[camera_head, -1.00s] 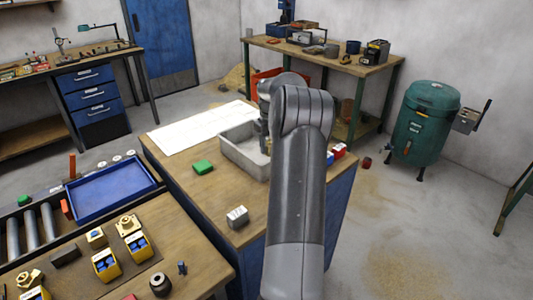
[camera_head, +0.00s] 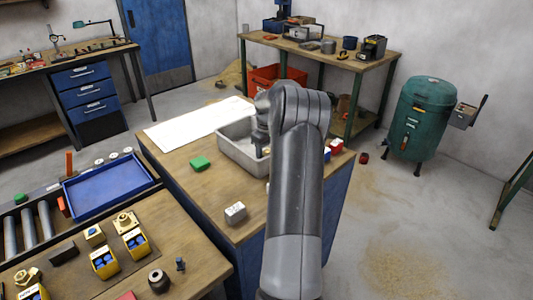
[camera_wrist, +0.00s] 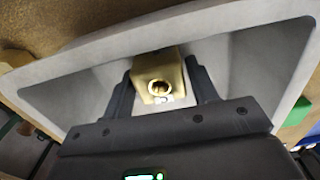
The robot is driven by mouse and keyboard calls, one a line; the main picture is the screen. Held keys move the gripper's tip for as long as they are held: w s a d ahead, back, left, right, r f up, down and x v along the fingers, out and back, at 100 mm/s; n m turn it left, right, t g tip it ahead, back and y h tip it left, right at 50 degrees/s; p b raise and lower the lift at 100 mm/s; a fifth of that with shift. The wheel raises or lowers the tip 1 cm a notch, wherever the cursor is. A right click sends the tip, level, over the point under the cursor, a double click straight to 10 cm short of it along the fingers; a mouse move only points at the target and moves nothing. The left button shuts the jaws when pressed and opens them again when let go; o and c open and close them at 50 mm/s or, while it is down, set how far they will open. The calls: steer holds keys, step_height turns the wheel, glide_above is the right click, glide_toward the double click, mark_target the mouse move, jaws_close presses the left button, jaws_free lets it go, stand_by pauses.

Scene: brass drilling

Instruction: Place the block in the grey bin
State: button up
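The grey bin (camera_head: 233,157) is an open, shallow tray on the wooden-topped table, partly hidden behind my arm. It also fills much of the wrist view (camera_wrist: 75,60). My gripper (camera_wrist: 163,85) points down into the bin's opening, with its fingers on either side of a brass-coloured block (camera_wrist: 158,68). The fingers appear to touch the block's sides. The block has a round hole with a bright rim. I cannot tell whether it touches the bin floor. In the head view my gripper (camera_head: 262,140) is mostly hidden by my arm, and the brass block is not visible.
A green block (camera_head: 200,163) lies left of the bin and a whitish block (camera_head: 235,212) lies in front. A white sheet (camera_head: 195,125) lies behind. Red and blue items (camera_head: 335,146) sit to the right. A blue tray (camera_head: 110,187) stands on the left bench.

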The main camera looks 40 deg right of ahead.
steer(key=shift+o, duration=1.4)
steer(key=shift+r, duration=0.1)
step_height(320, 180, up, 12)
steer(key=s+a+r+t+h, duration=0.15)
steer(key=a+r, duration=0.25)
steer(key=a, duration=0.5)
steer(key=s+a+r, duration=0.3)
steer(key=a+r, duration=0.1)
steer(key=a, duration=0.5)
steer(key=s+a+r+t, duration=0.1)
steer(key=s+a+r, duration=0.1)
steer(key=a+r, duration=0.5)
steer(key=s+a+f+t, duration=0.1)
steer(key=s+a+f, duration=0.3)
steer(key=s+a, duration=0.5)
steer(key=s+a+f+t+y, duration=0.1)
steer(key=s+a+f+t, duration=0.1)
steer(key=s+a, duration=0.8)
steer(key=shift+s+f, duration=0.85)
steer(key=shift+s, duration=0.25)
